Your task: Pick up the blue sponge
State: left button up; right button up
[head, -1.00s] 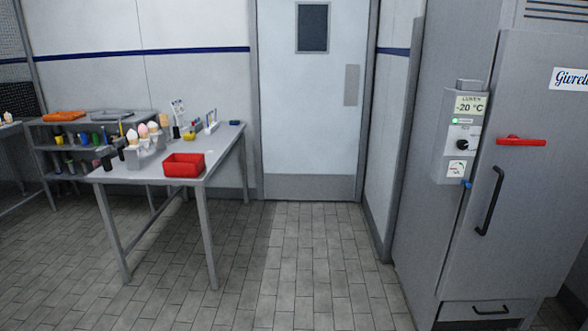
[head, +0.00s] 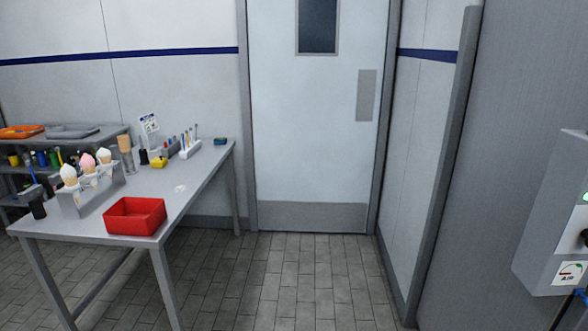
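A small dark blue block (head: 220,141), which looks like the blue sponge, lies at the far right end of the grey metal table (head: 185,203). It sits close to the table's far edge, apart from the other items. It is small in the head view, so its details are hard to tell. Neither of my grippers is in view.
On the table stand a red bin (head: 135,216), an ice cream cone rack (head: 97,190), a yellow item (head: 158,162) and a pen holder (head: 190,149). A grey cabinet (head: 500,130) stands close on the right. The tiled floor (head: 290,280) before the door (head: 315,130) is clear.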

aim_at(218, 141)
jog(key=i, duration=0.85)
jog(key=i+l+u, duration=0.15)
jog(key=i, duration=0.75)
jog(key=i+l+u, duration=0.1)
jog(key=i+u, duration=0.2)
jog(key=i, duration=0.15)
jog(key=i+l+u, duration=0.6)
jog(key=i, duration=0.2)
jog(key=j, duration=0.1)
